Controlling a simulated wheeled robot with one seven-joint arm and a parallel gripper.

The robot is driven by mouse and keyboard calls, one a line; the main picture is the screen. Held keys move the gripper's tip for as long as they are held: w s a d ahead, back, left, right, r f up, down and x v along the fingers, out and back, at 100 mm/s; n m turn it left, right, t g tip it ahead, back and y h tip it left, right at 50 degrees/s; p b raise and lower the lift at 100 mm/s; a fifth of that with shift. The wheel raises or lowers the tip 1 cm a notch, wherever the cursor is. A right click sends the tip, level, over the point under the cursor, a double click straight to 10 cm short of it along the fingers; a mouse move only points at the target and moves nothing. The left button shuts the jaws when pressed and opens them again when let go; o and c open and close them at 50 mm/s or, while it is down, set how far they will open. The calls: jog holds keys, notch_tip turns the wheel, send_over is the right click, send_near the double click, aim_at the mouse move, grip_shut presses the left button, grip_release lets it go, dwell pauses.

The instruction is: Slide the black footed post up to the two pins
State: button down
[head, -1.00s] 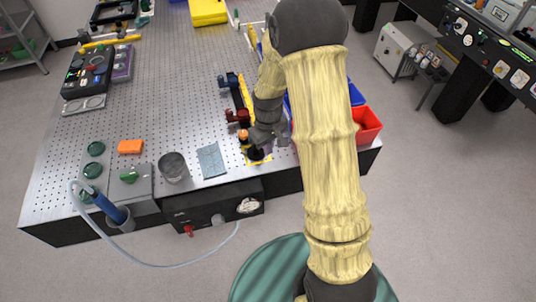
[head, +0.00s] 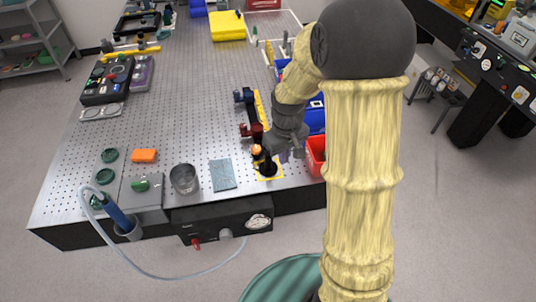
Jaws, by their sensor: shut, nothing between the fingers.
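The black footed post (head: 265,167) stands near the front edge of the perforated table, upright, with an orange top (head: 257,150). Its foot is on a yellow-outlined patch (head: 270,178). My gripper (head: 286,155) is shut and empty, close to the right of the post at about its height. I cannot tell whether it touches the post. The two pins cannot be made out at this size; my gripper and arm cover part of the area around the post.
A dark red and blue fixture (head: 250,130) stands just behind the post. A red bin (head: 316,152) and blue bins (head: 314,118) are to the right, partly behind my arm. The middle table is clear.

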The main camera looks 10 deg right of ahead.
jog(key=s+r+m+t, duration=0.2)
jog(key=s+r+m, duration=0.1)
jog(key=s, duration=0.8)
jog(key=shift+s+d+r+m, duration=0.35)
jog(key=shift+r+m, duration=0.05)
jog(key=shift+m, duration=0.1)
jog(key=shift+w, duration=0.1)
